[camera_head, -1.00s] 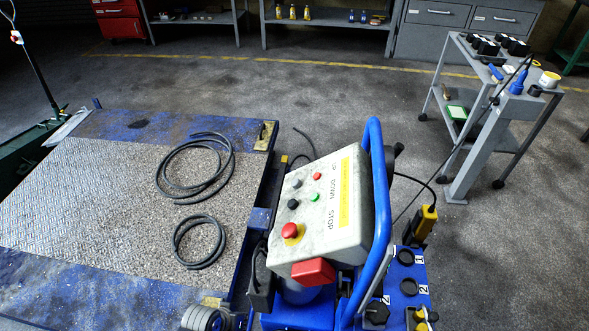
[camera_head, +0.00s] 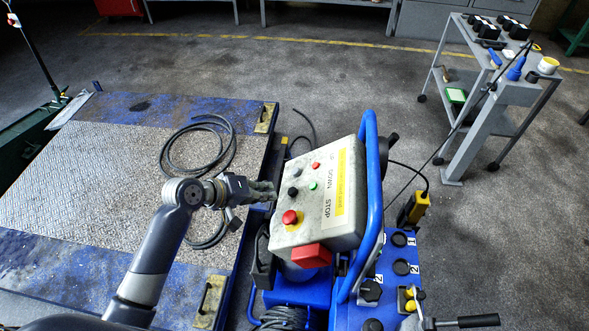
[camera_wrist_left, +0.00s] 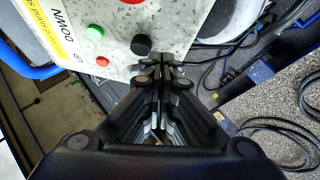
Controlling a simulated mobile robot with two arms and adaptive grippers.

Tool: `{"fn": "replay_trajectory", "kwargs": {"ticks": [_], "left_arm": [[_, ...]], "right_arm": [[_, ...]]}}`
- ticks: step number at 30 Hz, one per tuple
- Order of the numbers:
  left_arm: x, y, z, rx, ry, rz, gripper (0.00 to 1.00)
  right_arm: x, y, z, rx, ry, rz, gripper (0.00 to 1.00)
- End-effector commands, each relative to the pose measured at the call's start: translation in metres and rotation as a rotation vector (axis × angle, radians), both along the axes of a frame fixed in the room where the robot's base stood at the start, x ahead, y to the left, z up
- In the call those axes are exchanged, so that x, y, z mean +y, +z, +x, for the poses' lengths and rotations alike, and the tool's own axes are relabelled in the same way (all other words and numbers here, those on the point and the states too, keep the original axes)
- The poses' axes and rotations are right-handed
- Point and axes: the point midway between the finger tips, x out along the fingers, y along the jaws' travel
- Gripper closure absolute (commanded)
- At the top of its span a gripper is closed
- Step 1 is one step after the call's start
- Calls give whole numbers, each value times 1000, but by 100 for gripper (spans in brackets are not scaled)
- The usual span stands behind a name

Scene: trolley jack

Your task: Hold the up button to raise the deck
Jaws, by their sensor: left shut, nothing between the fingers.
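The control box (camera_head: 340,228) has a speckled pale face with UP, DOWN and STOP labels. A second black button (camera_head: 292,191) and a green one (camera_head: 313,185) lie in the DOWN row. A red mushroom button (camera_head: 290,217) is by STOP. My left gripper (camera_head: 273,190) is shut and empty, its tips close to the box's left edge. In the left wrist view its tips (camera_wrist_left: 158,66) are near the DOWN-row black button (camera_wrist_left: 141,45); the UP-row one seems hidden behind them.
A blue tubular handle (camera_head: 373,190) rises right of the box. The deck (camera_head: 90,175) with coiled black hose (camera_head: 190,150) lies left. A yellow pendant (camera_head: 415,207) hangs at right.

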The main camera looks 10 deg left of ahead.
Motion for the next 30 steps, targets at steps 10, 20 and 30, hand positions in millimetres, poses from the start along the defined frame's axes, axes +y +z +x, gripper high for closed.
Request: {"fn": "replay_trajectory", "kwargs": {"ticks": [10, 20, 30], "left_arm": [[28, 69, 99, 0, 208, -355, 100], [31, 73, 104, 0, 221, -380, 100], [19, 55, 104, 1, 219, -379, 100]], "right_arm": [[0, 0, 0, 0, 0, 0, 67], [3, 0, 0, 1, -2, 4, 67], [5, -14, 0, 0, -1, 6, 67]]}}
